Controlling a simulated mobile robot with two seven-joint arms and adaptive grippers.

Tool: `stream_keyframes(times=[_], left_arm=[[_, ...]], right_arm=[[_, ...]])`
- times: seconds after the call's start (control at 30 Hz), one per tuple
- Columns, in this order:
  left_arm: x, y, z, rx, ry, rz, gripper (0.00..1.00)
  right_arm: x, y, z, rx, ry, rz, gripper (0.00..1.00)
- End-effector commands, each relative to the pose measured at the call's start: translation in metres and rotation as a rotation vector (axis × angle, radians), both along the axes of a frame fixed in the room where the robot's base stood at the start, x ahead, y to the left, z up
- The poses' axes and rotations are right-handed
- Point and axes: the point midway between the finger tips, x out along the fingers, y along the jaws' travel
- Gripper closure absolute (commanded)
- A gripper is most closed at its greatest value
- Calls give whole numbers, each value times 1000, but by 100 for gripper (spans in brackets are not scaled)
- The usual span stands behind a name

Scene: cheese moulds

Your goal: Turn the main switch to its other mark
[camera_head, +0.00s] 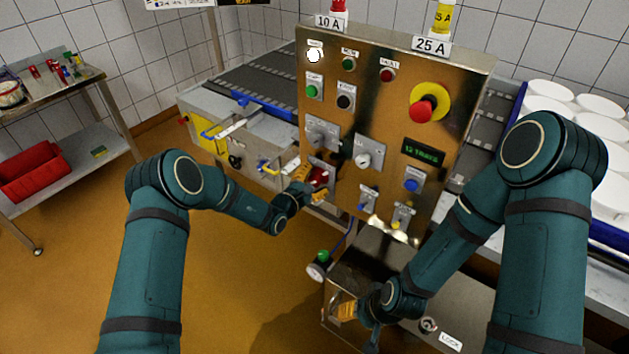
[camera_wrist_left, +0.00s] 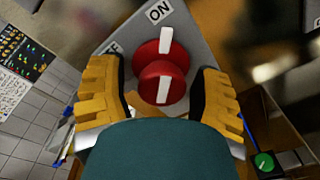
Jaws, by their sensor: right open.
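The main switch (camera_head: 319,176) is a red round knob low on the left of the steel control panel. In the left wrist view the red knob (camera_wrist_left: 163,84) has a white bar that points up toward the ON mark (camera_wrist_left: 159,11). Another label, partly hidden and ending in F, is to its left. My left gripper (camera_head: 310,185) is at the switch. Its yellow fingers stand on either side of the knob, open, with a visible gap on both sides. My right gripper (camera_head: 348,310) is open, low in front of the panel, away from the switch.
The panel (camera_head: 395,110) carries several buttons, selector knobs and a red emergency stop (camera_head: 423,109) on yellow. A steel box (camera_head: 375,265) stands below it. A conveyor (camera_head: 270,80) runs behind. A cart with a red bin (camera_head: 33,172) stands left. White moulds (camera_head: 600,105) are at right.

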Motion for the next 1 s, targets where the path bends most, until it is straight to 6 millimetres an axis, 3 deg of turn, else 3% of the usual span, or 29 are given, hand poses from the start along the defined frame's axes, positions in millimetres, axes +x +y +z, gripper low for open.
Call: stream_keyframes(times=[0.47, 1.0], left_arm=[[-8, 6, -2, 2, 6, 0, 25], [-85, 62, 5, 1, 3, 1, 25]], right_arm=[[0, 0, 0, 0, 0, 0, 53], [0, 0, 0, 0, 0, 0, 53]])
